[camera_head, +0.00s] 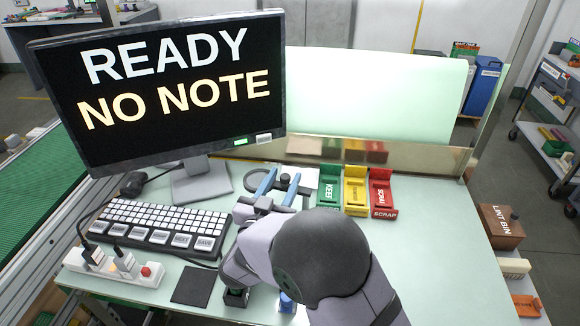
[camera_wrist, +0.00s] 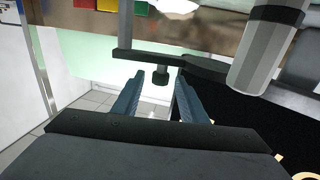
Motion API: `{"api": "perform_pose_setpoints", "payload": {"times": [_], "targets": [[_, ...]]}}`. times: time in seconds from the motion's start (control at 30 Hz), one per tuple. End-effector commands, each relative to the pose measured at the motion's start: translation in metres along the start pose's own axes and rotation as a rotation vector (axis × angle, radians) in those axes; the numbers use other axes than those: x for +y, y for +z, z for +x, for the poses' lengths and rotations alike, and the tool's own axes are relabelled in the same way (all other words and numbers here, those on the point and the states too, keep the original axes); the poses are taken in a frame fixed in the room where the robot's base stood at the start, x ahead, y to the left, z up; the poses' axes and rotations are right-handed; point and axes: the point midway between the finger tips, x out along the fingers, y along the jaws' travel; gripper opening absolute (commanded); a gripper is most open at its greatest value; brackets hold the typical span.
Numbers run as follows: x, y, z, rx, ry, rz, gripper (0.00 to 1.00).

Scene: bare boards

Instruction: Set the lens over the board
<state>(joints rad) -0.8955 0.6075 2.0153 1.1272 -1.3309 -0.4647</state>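My gripper (camera_head: 282,178) reaches forward over the bench, right of the monitor stand. Its two blue fingers stand apart in both views. A dark ring (camera_head: 252,183), which looks like the lens frame, lies behind and partly under the fingers in the head view. In the wrist view a dark bar (camera_wrist: 140,56) with a short knob (camera_wrist: 162,78) shows just past the gap between the fingertips; I cannot tell whether they touch it. A pale flat piece (camera_head: 308,177) lies right of the fingers; I cannot tell whether it is the board. My arm hides part of the bench.
A monitor (camera_head: 170,90) reads "READY NO NOTE". A keyboard (camera_head: 155,226) and a power strip (camera_head: 118,268) are at the left. Green (camera_head: 329,186), yellow (camera_head: 355,190) and red (camera_head: 382,193) trays stand at the right. A grey cylinder (camera_wrist: 262,55) is close by in the wrist view. The right bench is clear.

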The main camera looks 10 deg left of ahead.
Motion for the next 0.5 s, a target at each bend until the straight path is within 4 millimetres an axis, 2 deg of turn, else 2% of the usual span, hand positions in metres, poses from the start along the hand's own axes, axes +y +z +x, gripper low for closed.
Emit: {"api": "perform_pose_setpoints", "payload": {"times": [0.3, 0.5], "targets": [[0.001, -0.001, 0.041, -0.001, 0.002, 0.000, 0.39], [0.001, 0.000, 0.053, 0.000, 0.001, 0.000, 0.39]]}}
